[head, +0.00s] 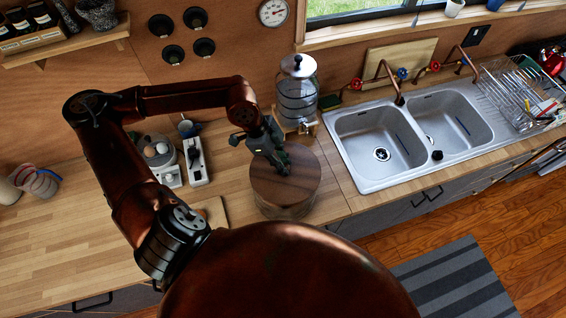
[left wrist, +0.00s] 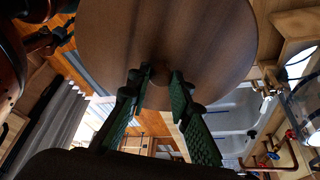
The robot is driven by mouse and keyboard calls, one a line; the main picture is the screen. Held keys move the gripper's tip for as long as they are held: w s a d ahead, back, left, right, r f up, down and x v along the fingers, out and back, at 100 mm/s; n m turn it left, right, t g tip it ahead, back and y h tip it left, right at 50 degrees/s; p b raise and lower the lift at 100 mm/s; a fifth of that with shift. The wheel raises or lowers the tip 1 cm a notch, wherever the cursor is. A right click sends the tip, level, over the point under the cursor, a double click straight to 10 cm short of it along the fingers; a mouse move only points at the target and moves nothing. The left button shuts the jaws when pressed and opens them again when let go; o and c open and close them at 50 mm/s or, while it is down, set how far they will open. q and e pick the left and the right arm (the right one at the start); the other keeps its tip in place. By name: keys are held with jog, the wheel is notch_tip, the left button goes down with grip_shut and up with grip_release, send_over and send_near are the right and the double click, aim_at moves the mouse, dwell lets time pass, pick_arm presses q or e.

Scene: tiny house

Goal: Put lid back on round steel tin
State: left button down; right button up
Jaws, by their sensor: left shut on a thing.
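A round wooden lid (head: 287,171) with dark grain is level above the counter. My left gripper (head: 283,168) comes down on its middle. In the left wrist view the lid (left wrist: 165,30) fills the top, and my left gripper's green-padded fingers (left wrist: 158,78) are shut on its small round knob. Directly beneath the lid in the head view is a round body (head: 285,211) with a brownish, mirror-like side, seemingly the steel tin. Its rim is hidden, so I cannot tell whether the lid touches it. A dark jointed part of mine shows at the upper left of the wrist view, possibly my right gripper.
A glass drink dispenser (head: 297,92) stands just behind the lid. A steel double sink (head: 380,150) is to the right, with a dish rack (head: 522,95) beyond. An egg holder (head: 160,158) and a white power strip (head: 195,160) lie to the left. The left counter (head: 70,235) is mostly clear.

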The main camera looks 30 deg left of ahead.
dwell(0.6)
dwell(0.3)
dwell(0.4)
pick_arm(q)
jog(key=c, duration=1.8)
grip_release()
jog(key=shift+o, duration=0.6)
jog(key=o, duration=0.5)
